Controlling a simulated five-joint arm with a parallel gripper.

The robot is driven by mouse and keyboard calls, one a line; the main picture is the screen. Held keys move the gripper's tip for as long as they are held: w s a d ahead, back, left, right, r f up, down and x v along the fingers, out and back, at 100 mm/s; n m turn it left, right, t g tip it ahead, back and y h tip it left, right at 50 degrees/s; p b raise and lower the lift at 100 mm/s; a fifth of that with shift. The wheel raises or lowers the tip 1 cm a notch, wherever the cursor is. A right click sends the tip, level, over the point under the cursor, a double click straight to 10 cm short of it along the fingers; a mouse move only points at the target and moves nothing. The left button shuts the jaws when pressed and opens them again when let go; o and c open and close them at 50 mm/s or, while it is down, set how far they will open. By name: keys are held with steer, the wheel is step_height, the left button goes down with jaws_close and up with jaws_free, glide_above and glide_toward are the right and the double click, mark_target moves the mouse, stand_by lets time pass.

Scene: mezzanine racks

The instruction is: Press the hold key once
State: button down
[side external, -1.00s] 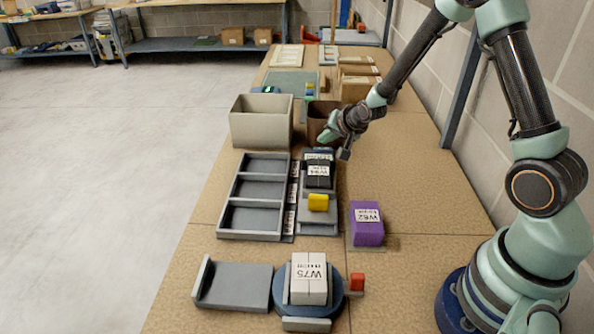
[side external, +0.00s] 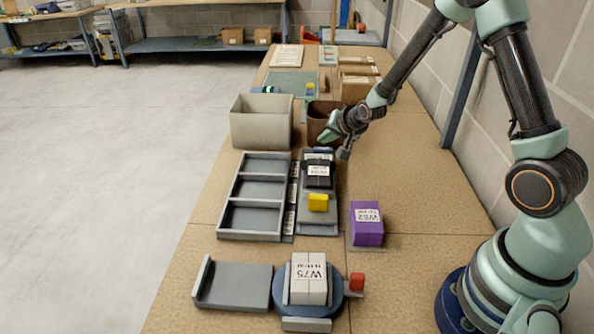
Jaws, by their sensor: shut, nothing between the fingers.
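My gripper (side external: 334,143) is shut and empty. It hangs at the far end of the grey slide (side external: 318,228), close to the dark blocks in the picture. A black block (side external: 318,182) with a white label lies on this slide, with another dark labelled block partly hidden behind it. A yellow block (side external: 318,203) sits on the slide nearer the camera. I cannot tell which part is the hold key; no key lettering is readable.
A grey three-compartment tray (side external: 250,237) stands left of the slide. A beige bin (side external: 262,125) and a brown container (side external: 318,120) stand behind. A purple block (side external: 367,228) is at the right. Cartons (side external: 358,88) line the far wall side. The bench right of the slide is mostly clear.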

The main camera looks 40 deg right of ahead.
steer(key=shift+f, duration=0.1)
steer(key=shift+a+f, duration=0.1)
steer(key=shift+f, duration=0.25)
steer(key=shift+f, duration=0.4)
stand_by(1.0)
steer(key=shift+r, duration=0.8)
steer(key=shift+r, duration=0.1)
step_height(320, 180, up, 5)
steer(key=shift+f, duration=0.1)
stand_by(0.3)
stand_by(0.5)
